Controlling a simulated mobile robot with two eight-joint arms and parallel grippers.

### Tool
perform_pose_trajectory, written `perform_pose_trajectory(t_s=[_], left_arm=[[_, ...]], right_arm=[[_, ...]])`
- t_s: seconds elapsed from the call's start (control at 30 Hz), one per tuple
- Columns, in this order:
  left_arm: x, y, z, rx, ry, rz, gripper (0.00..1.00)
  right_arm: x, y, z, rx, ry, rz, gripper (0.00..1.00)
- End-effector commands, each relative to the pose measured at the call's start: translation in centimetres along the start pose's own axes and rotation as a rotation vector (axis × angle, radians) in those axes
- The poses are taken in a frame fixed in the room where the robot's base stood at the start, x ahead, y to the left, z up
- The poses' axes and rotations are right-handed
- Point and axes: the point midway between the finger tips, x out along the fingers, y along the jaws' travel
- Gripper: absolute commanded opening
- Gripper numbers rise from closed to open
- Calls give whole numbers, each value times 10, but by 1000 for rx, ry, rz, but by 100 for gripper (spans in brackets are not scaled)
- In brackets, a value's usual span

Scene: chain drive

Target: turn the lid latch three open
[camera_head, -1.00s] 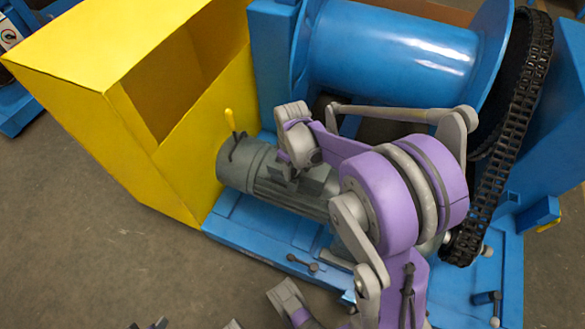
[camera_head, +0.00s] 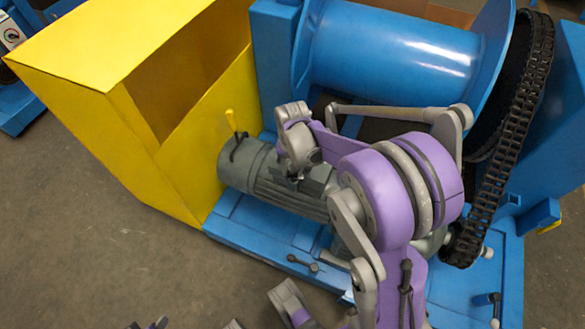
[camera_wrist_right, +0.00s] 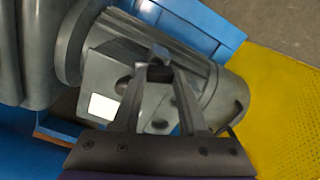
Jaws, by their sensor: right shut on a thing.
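The grey motor (camera_head: 250,170) lies on the blue base, and its terminal box with a lid (camera_wrist_right: 100,72) shows in the right wrist view. My right gripper (camera_wrist_right: 159,73) has its fingertips closed together on a small dark latch at the edge of the lid. The latch is mostly hidden between the fingertips, so its angle is unclear. Round dark fittings (camera_wrist_right: 158,123) show on the box between and beside the fingers. In the head view my right gripper (camera_head: 297,174) is over the motor, mostly covered by its wrist. Small parts at the bottom edge may belong to my left arm.
A blue drum (camera_head: 395,50) is behind, and a black chain (camera_head: 508,130) runs down at the right. Open floor (camera_head: 90,240) lies at the front left.

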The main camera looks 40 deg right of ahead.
Motion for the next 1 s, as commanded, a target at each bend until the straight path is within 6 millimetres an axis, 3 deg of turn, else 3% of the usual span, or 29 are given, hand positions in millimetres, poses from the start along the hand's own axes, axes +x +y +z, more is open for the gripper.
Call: perform_pose_trajectory(t_s=[0.5, 1.0], left_arm=[[1, 0, 0, 0, 0, 0, 50], [2, 0, 0, 0, -1, 0, 50]], right_arm=[[0, 0, -2, 336, 0, 0, 0], [0, 0, -2, 398, 0, -1, 0]])
